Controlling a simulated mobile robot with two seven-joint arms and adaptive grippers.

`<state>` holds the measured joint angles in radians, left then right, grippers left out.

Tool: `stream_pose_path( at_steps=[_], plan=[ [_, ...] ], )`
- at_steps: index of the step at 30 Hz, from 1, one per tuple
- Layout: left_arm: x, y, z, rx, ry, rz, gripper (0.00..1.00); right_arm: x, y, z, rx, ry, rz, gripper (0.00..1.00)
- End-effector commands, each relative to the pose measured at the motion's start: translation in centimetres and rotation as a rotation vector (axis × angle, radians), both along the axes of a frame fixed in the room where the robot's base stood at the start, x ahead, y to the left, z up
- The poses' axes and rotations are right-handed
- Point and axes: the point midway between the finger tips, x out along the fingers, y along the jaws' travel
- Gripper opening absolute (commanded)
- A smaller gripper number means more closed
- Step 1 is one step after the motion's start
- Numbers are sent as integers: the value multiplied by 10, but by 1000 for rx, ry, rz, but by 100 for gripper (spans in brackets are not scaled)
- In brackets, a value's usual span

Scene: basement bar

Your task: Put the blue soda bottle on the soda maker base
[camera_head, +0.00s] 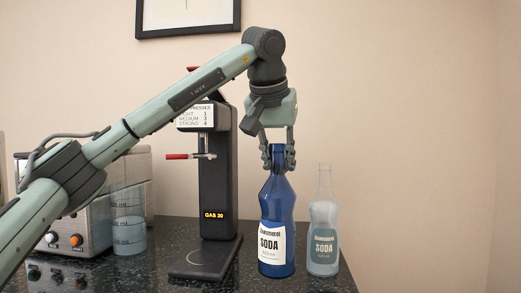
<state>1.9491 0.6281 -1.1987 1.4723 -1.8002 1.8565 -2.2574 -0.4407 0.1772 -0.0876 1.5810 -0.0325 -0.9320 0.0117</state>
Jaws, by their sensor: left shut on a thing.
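The blue soda bottle (276,215) stands upright at the right part of the dark counter, with a white label reading SODA. My left gripper (278,160) comes down from above and is shut on the bottle's neck. I cannot tell whether the bottle's bottom touches the counter. The soda maker (216,190) is a tall dark machine left of the bottle, with a GAS 30 display. Its flat base (203,260) is empty. My left arm passes in front of the machine's upper part. My right gripper is not in view.
A clear soda bottle (323,225) stands close to the right of the blue one. A clear measuring container (129,222) and a metal appliance (90,222) stand at the left. The speckled counter (155,275) has bare room near the front. A red-tipped lever (178,156) sticks out of the machine.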

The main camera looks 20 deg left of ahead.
Motion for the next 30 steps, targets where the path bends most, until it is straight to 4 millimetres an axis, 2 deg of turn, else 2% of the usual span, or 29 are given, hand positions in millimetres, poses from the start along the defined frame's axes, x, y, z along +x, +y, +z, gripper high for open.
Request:
stream_pose_path(
  at_steps=[8,16,28,29,30],
  plan=[
    [9,-5,-8,-1,-6,0,0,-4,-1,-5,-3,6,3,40],
    [8,-5,-41,-2,-4,0,0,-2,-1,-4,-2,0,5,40],
    [8,-5,-46,-2,-6,1,0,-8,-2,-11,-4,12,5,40],
    [8,-5,-49,0,0,0,19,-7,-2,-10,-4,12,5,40],
    [8,-5,-48,0,0,0,24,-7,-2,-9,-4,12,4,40]
  ],
)
